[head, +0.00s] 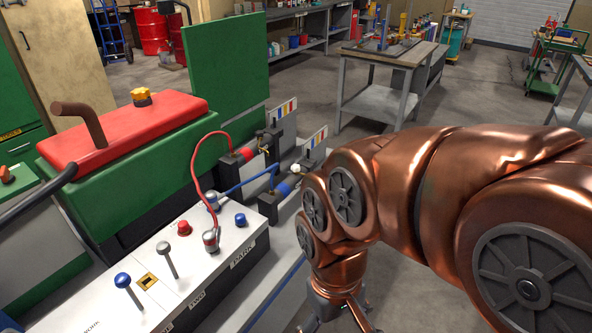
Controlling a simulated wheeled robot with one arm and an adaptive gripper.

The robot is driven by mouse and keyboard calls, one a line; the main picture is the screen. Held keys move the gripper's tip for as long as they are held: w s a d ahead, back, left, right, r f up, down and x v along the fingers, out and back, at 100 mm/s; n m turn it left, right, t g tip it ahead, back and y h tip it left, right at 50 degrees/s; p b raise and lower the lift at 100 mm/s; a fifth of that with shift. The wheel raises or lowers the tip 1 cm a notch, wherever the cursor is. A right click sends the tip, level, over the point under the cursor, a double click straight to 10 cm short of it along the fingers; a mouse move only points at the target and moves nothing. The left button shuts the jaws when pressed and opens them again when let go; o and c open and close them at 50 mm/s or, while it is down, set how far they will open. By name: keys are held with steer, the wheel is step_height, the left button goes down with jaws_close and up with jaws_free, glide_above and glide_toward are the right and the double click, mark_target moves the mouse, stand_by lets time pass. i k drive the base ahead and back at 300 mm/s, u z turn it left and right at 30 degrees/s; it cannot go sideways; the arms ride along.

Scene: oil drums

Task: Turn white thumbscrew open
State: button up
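A small white thumbscrew (295,169) shows beside the blue-banded fitting (283,189), just left of my copper arm. My arm hides part of the area around it. My gripper (340,318) points down at the bottom edge of the head view, below and to the right of the thumbscrew and apart from it. Its fingers are mostly cut off by the frame, so I cannot tell whether it is open or holds anything.
A red-banded fitting (240,157) sits behind the blue one. A red hose (194,165) and a blue tube (247,182) run to the white control panel (200,258) with levers. A green machine with a red lid (130,133) stands left. A workbench (385,100) stands behind.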

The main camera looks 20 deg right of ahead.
mark_target(295, 168)
steer(key=k, duration=1.1)
steer(key=z, duration=0.9)
steer(key=i, duration=0.95)
steer(key=u, duration=0.65)
steer(key=i, duration=0.85)
steer(key=u, duration=0.85)
